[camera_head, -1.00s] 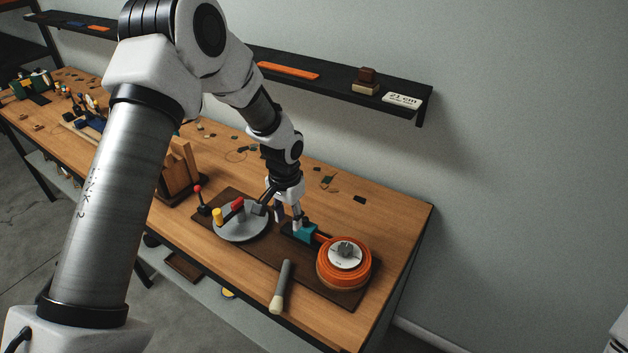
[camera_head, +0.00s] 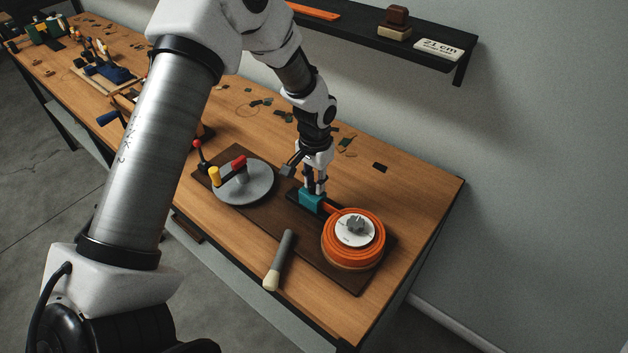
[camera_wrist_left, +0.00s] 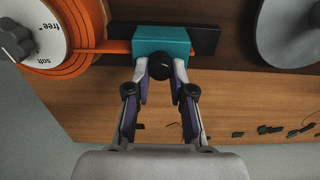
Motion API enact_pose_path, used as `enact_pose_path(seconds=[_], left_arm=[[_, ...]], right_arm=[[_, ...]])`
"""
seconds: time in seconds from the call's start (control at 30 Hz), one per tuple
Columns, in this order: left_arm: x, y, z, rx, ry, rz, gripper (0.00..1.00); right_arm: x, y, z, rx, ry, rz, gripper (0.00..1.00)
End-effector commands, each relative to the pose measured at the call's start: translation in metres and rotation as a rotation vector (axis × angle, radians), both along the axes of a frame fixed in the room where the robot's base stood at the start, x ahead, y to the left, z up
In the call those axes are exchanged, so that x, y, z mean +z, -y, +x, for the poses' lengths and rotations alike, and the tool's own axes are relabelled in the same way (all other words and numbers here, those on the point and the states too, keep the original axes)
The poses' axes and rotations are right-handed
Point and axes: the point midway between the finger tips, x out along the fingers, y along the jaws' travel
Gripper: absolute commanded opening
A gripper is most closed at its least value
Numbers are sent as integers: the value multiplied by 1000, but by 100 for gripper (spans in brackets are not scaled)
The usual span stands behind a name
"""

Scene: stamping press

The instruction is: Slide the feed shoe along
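The teal block (camera_head: 311,199), which I take for the feed shoe, sits on a dark strip on the brown board, beside the orange coil. An orange band runs from it to the coil. My left gripper (camera_head: 316,186) points down at the block. In the left wrist view, the teal block (camera_wrist_left: 161,40) has a round black knob (camera_wrist_left: 160,66) on its near side. The left fingertips (camera_wrist_left: 160,72) close in on both sides of this knob and appear to touch it. My right gripper is out of view.
The orange coil (camera_head: 346,255) with its white dial stands right of the block. A grey disc (camera_head: 258,190) with red and yellow knobs stands left. A grey-handled tool (camera_head: 281,258) lies in front. A shelf (camera_head: 430,55) hangs on the wall behind.

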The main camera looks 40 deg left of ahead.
Motion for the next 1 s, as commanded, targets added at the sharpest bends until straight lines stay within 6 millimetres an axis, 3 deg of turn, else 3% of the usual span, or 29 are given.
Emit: enact_pose_path(seconds=[0.47,1.0], left_arm=[[4,-1,0,0,-1,0,0],[5,-37,3,1,0,-1,0]], right_arm=[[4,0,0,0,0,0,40],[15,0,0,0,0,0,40]])
